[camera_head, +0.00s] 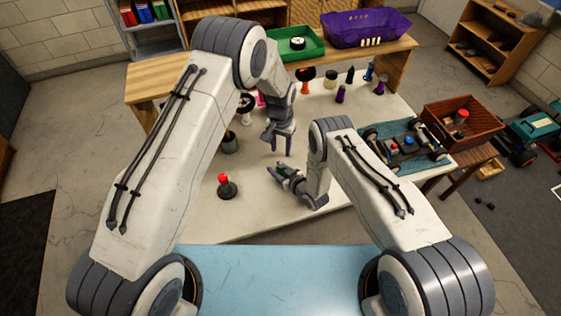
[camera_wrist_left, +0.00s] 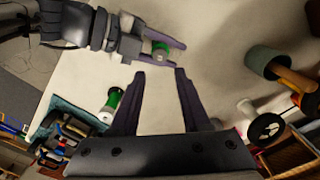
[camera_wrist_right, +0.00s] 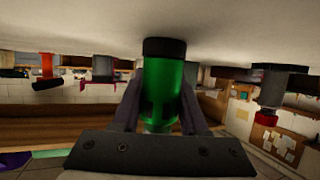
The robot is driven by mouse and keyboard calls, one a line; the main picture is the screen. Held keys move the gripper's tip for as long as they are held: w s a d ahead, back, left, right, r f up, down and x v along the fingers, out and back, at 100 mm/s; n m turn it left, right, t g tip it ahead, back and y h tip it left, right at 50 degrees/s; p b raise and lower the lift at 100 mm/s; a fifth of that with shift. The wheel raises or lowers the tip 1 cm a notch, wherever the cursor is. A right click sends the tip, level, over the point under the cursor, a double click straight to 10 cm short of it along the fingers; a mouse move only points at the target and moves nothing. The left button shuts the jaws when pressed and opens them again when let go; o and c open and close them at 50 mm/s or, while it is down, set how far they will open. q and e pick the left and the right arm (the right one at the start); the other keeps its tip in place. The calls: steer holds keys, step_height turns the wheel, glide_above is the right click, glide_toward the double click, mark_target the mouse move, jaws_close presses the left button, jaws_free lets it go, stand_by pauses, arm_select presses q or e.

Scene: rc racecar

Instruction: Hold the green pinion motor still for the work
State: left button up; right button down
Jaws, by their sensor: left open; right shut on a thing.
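The green pinion motor (camera_wrist_right: 165,85) is a green cylinder with a black end, between my right gripper's fingers (camera_wrist_right: 160,100) in the right wrist view. In the left wrist view, the motor (camera_wrist_left: 160,53) sits between the right gripper's purple-grey fingers (camera_wrist_left: 172,51), its round end facing that camera. In the head view, my right gripper (camera_head: 282,171) is low over the pale table, with a little green showing. My left gripper (camera_head: 281,150) points down just behind it. Its fingers (camera_wrist_left: 159,72) are apart and empty in the left wrist view.
A car chassis (camera_head: 404,146) lies on a blue mat at the right, beside a brown crate (camera_head: 480,127). A red-topped black item (camera_head: 226,187) stands at front left. Several small parts stand at the back. A green-and-white cylinder (camera_wrist_left: 111,102) shows near the chassis. The table's front middle is clear.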

mark_target(281, 163)
arm_select(q)
step_height(281, 163, down, 8)
steer(key=shift+f, duration=0.15)
stand_by(0.3)
